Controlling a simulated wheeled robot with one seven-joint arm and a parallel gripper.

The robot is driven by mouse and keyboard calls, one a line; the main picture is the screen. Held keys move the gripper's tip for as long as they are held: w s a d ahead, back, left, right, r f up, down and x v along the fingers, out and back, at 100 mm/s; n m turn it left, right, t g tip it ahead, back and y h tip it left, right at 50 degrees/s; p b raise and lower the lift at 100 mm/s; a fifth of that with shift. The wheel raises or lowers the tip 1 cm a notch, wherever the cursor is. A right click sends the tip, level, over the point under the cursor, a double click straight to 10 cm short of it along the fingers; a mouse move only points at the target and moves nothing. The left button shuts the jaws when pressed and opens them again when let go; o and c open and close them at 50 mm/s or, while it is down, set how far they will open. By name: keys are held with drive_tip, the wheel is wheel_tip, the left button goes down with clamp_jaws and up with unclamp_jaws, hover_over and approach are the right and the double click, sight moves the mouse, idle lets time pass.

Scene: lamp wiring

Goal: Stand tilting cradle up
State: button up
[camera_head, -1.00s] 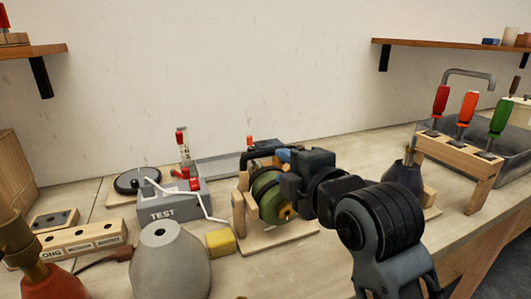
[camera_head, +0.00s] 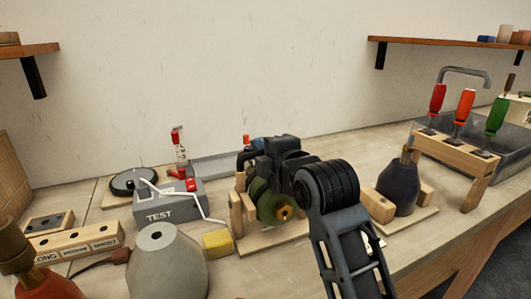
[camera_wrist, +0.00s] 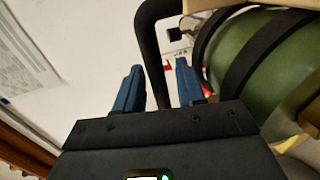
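The wooden cradle (camera_head: 237,215) stands mid-bench and holds a green rounded lamp body (camera_head: 265,207) lying on its side with its brass end toward me. The green body, with dark bands, also fills the right of the wrist view (camera_wrist: 268,58). A black bent handle (camera_wrist: 150,40) rises beside it. My gripper (camera_wrist: 158,66) has its two blue fingers apart, one on each side of the handle bar. I cannot tell whether they touch it. In the head view my wrist and arm hide much of the cradle's upper and right side.
A grey TEST box (camera_head: 168,210) with a white crank arm, a yellow block (camera_head: 217,243) and a grey cone-shaped body (camera_head: 165,262) stand left. A dark lamp body (camera_head: 398,187) in a wooden holder and a screwdriver rack (camera_head: 455,155) stand right.

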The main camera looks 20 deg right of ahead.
clamp_jaws()
